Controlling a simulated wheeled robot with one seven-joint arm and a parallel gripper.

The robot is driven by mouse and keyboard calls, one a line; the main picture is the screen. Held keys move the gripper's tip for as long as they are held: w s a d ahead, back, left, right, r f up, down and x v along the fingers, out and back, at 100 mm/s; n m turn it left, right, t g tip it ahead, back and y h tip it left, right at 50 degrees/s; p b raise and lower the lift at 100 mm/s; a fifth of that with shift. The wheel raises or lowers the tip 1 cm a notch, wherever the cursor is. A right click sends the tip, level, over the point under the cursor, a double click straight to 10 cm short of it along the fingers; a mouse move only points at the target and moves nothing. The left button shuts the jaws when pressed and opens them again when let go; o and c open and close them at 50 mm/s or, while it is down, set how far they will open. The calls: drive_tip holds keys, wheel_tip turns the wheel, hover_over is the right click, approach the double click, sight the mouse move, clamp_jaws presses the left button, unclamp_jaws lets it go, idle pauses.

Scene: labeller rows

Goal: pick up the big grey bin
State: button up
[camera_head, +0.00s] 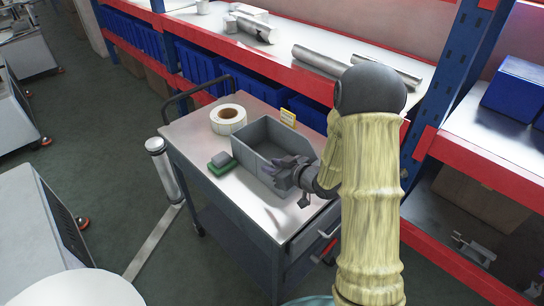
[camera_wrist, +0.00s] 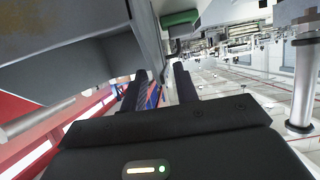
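The big grey bin (camera_head: 249,161) is an open-topped box standing on the grey cart top (camera_head: 262,212) in the head view. My gripper (camera_head: 286,171) is at the bin's near right end, by its rim, and hides part of that end. In the wrist view the grey bin wall (camera_wrist: 146,42) comes down from the top towards the gap between my two dark fingers (camera_wrist: 158,90). The fingers stand apart. I cannot tell whether either touches the wall.
A white roll (camera_head: 228,119), a green block (camera_head: 220,163) and a yellow card (camera_head: 288,118) are close around the bin. Behind the cart is a red-edged shelf (camera_head: 290,62) with blue bins and metal tubes. Green floor (camera_head: 95,175) is clear at left.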

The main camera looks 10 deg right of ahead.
drive_tip(key=p+x, duration=0.1)
drive_tip(key=x, duration=0.3)
drive_tip(key=shift+w+f, duration=0.1)
drive_tip(key=shift+w, duration=0.2)
clamp_jaws()
idle(1.4)
